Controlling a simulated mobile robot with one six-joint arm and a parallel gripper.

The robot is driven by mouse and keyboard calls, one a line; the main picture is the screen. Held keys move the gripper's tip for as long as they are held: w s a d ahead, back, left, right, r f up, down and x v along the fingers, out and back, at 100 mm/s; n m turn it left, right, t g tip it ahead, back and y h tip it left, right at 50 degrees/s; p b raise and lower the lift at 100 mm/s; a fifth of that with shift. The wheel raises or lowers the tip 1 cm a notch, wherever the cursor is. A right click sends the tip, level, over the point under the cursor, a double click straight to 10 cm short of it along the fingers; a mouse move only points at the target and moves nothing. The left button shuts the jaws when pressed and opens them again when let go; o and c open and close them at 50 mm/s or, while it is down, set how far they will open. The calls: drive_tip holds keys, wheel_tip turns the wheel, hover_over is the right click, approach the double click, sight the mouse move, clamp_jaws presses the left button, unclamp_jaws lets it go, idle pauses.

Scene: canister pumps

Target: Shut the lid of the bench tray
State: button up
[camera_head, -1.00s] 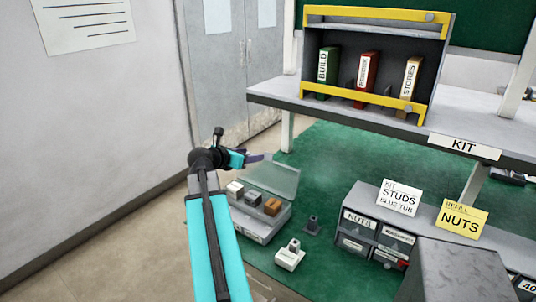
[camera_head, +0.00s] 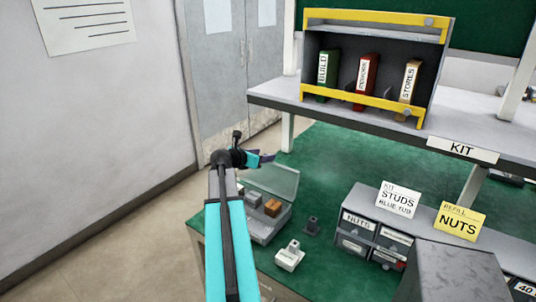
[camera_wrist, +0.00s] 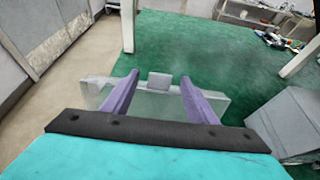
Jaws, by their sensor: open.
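The bench tray (camera_head: 264,229) is a grey box on the green bench top, partly covered by my arm in the head view. Its clear lid (camera_head: 277,181) stands raised at the back edge. Grey and orange-brown blocks (camera_head: 272,207) sit inside it. My gripper (camera_head: 264,158) is above the lid's upper left area, seen side on. In the wrist view my gripper (camera_wrist: 158,95) has its two purple fingers wide apart and nothing between them but the view of the lid (camera_wrist: 155,104), with a small tab (camera_wrist: 159,82) at its edge. I cannot tell whether the fingers touch the lid.
A grey drawer unit (camera_head: 373,240) with NUTS labels is further right. A shelf with a yellow-barred rack (camera_head: 373,70) hangs above. Green bench behind the tray is clear.

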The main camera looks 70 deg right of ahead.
drive_tip(key=shift+p+x, duration=0.45)
drive_tip(key=shift+x, duration=2)
drive_tip(key=shift+c, duration=0.3)
clamp_jaws()
drive_tip(key=shift+s+a, duration=0.1)
drive_tip(key=shift+a, duration=0.05)
